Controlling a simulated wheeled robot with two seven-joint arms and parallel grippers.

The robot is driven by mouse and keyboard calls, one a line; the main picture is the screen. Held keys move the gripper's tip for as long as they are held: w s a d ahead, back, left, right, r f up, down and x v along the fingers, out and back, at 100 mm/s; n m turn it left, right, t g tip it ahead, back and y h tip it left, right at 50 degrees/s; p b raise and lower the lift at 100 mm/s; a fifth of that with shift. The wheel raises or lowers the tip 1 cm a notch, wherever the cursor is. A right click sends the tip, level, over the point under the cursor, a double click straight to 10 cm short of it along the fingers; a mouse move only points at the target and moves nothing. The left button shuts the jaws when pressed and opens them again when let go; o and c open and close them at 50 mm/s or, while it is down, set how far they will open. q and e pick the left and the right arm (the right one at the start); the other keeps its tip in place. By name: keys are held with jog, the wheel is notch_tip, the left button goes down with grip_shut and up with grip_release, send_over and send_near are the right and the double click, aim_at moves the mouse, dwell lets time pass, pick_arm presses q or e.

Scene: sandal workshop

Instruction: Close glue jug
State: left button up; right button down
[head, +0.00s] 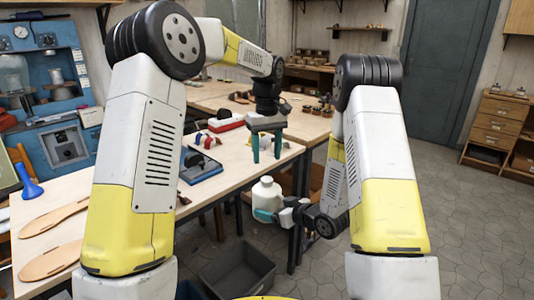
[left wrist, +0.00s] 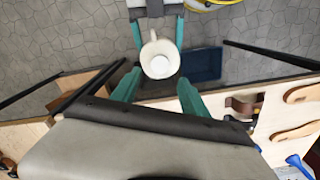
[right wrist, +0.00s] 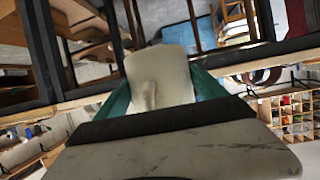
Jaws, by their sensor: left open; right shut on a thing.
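The white glue jug (head: 267,194) is upright beside the table's front edge, held in the air by my right gripper (head: 268,214). In the right wrist view the jug (right wrist: 170,72) sits between the teal fingers, its handle facing the camera. My left gripper (head: 265,147) is open and empty above the jug, fingers pointing down. In the left wrist view the jug (left wrist: 150,50) is seen from above, beyond my left fingertips and between my right fingers. A bright white round (left wrist: 160,66) shows at its top; I cannot tell if it is a cap or the opening.
The wooden workbench (head: 235,165) lies behind the jug. Sandal soles (head: 52,218) and a blue funnel (head: 31,190) are at the left. A grey bin (head: 238,272) stands on the floor below.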

aim_at(267, 179)
dwell(0.3)
pick_arm(q)
jog(key=shift+f, duration=4.05)
grip_shut()
jog(key=m, duration=0.3)
jog(key=shift+m, duration=0.4)
jog(key=m, duration=1)
jog(key=shift+m, duration=0.4)
jog(key=shift+o, duration=0.5)
grip_release()
